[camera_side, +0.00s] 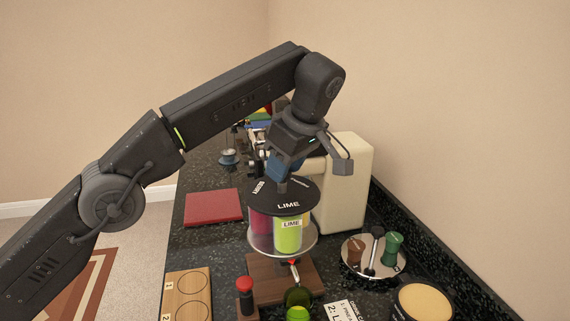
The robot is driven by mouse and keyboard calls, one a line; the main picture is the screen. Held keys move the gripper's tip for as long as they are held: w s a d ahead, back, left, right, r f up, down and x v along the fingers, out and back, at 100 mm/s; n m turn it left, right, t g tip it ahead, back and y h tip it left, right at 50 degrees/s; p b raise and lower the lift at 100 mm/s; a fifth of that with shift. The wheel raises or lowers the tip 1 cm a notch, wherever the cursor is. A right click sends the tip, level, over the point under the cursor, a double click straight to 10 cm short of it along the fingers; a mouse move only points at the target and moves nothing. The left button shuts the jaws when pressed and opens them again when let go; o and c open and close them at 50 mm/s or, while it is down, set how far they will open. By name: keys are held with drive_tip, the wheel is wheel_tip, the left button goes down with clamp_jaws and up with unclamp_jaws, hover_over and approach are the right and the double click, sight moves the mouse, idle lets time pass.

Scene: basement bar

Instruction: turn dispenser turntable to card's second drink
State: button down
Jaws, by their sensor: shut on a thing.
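The dispenser turntable (302,198) has a black top disc with white labels. LIME faces the camera, above a lime-green container (288,235) also labelled LIME; a magenta container (260,224) is to its left. Other labels on the disc are too small or angled to read surely. My gripper (283,185) points down at the disc's centre and is shut on the turntable's knob, which its fingers mostly hide. The white card (341,311) lies at the bottom edge, cut off; a line starting "2: L" shows, the rest is out of view.
A cream machine (346,185) stands right behind the turntable. A round tray (360,271) with brown and green pieces is at right, a tan-topped round container (425,302) below it. A green bottle (298,297) and red-topped shaker (245,293) stand in front. A numbered wooden board (205,292) and red mat (213,207) lie left.

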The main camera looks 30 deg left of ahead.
drive_tip(key=c, duration=0.7)
unclamp_jaws()
